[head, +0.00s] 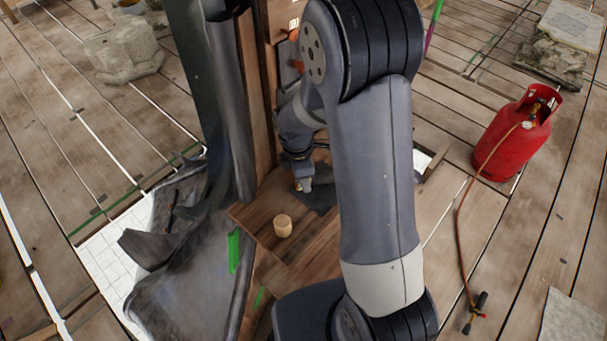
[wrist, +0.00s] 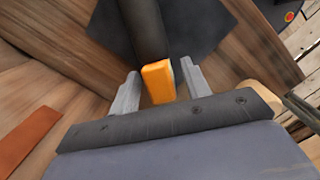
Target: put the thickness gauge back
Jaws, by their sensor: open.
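My gripper (wrist: 155,88) is open, with its two grey fingers on either side of a small orange block (wrist: 158,82). The block is probably the thickness gauge, though I cannot tell for sure. In the head view my gripper (head: 303,185) is low over a wooden board (head: 250,217), beside a dark flat sheet (head: 322,200). The arm hides much of this area.
A small pale wooden cylinder (head: 283,226) stands on the board. Grey crumpled sheeting (head: 190,265) and a post are on the left. A red gas bottle (head: 515,133) with a hose stands on the right. A reddish-brown strip (wrist: 28,140) lies at left in the wrist view.

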